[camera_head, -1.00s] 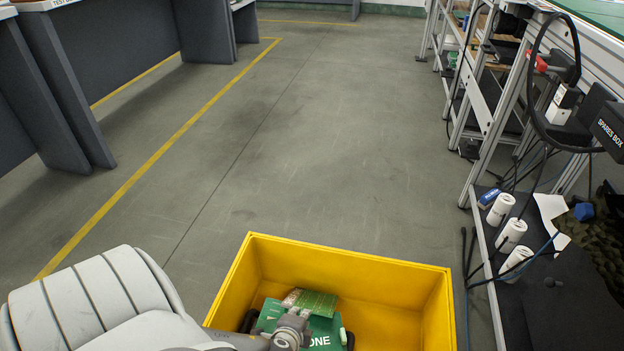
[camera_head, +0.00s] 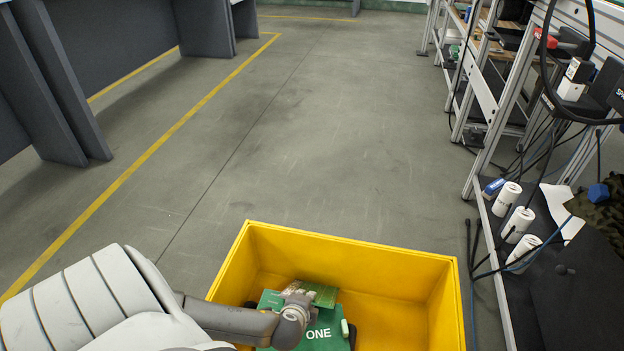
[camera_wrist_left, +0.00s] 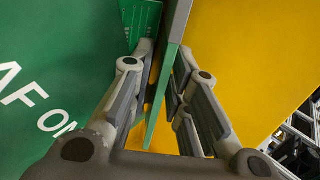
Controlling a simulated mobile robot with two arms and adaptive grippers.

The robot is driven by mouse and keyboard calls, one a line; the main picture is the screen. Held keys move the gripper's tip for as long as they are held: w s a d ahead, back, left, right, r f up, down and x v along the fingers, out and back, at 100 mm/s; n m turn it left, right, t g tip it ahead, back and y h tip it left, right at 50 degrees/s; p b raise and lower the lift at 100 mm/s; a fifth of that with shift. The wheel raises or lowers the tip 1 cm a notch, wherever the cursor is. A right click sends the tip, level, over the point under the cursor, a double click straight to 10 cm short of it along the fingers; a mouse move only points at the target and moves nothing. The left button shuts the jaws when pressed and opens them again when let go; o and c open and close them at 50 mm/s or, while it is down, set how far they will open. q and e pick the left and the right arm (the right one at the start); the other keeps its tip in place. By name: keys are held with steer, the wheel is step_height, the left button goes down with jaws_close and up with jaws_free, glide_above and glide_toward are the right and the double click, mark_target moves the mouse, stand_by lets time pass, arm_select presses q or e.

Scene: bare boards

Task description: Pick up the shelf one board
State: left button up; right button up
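In the head view my left gripper (camera_head: 303,291) reaches into the yellow bin, and its fingers are hard to make out there. The left wrist view shows the fingers (camera_wrist_left: 165,65) standing apart, with a thin green board (camera_wrist_left: 160,105) seen edge-on between them. Yellow shows beside the board, so the fingers look part-open around it. A green board (camera_head: 322,294) also shows beside the gripper in the head view. A green panel (camera_head: 318,318) marked "ONE" lies in the bin, and it fills the left of the wrist view (camera_wrist_left: 50,60). My right gripper is out of view.
The yellow bin (camera_head: 350,242) has high walls around the gripper, and its right part looks empty. At right stands a metal-framed bench with a low black shelf (camera_head: 560,300) holding several white rolls (camera_head: 507,198). Grey partitions (camera_head: 105,50) stand at left. The floor between is clear.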

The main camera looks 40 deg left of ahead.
arm_select(q)
jaws_close()
steer(key=shift+d+r, duration=0.1)
steer(key=shift+r, duration=0.1)
